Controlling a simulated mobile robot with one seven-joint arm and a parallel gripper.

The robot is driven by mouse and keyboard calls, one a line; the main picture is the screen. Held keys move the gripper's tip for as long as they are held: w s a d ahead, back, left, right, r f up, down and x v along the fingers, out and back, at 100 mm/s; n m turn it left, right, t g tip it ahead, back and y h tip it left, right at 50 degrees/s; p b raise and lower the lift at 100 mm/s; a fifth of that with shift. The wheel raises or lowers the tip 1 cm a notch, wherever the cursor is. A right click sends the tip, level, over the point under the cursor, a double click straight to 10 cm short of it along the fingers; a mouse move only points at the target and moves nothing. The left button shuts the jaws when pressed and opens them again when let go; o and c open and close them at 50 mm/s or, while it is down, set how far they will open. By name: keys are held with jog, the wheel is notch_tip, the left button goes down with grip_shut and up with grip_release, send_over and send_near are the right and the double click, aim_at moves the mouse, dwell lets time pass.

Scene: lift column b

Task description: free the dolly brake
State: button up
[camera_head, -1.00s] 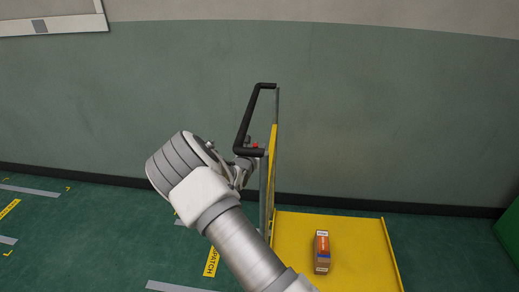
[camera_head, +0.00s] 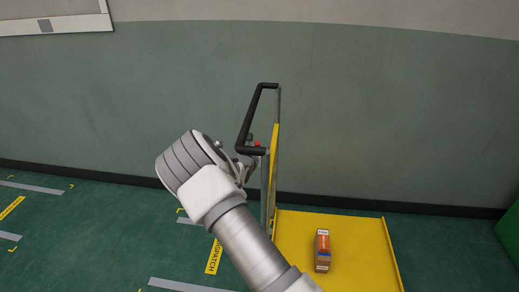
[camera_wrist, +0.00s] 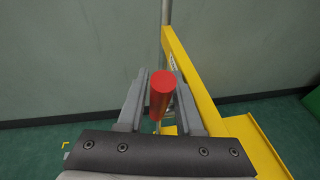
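The dolly has a black push handle (camera_head: 243,126), a yellow upright frame (camera_head: 272,160) and a yellow deck (camera_head: 295,237). My gripper (camera_head: 250,168) is beside the upright, under the handle, partly hidden by my wrist. The fingers (camera_wrist: 161,92) look open, one on each side of the red lever; whether either touches it is hard to tell.
A brown box with an orange-red label (camera_head: 323,252) stands on the deck. A green wall (camera_head: 400,130) is behind the dolly. A green block (camera_head: 509,235) is at the right edge. The marked floor (camera_head: 90,240) to the left is clear.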

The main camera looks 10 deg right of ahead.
jog(key=shift+s+a+r, duration=0.2)
jog(key=shift+s+a, duration=0.1)
jog(key=shift+s, duration=0.1)
jog(key=s+a+p, duration=0.3)
jog(key=s+a, duration=0.4)
jog(key=s, duration=0.7)
jog(key=shift+a+r+p, duration=0.2)
jog(key=shift+r+p, duration=0.2)
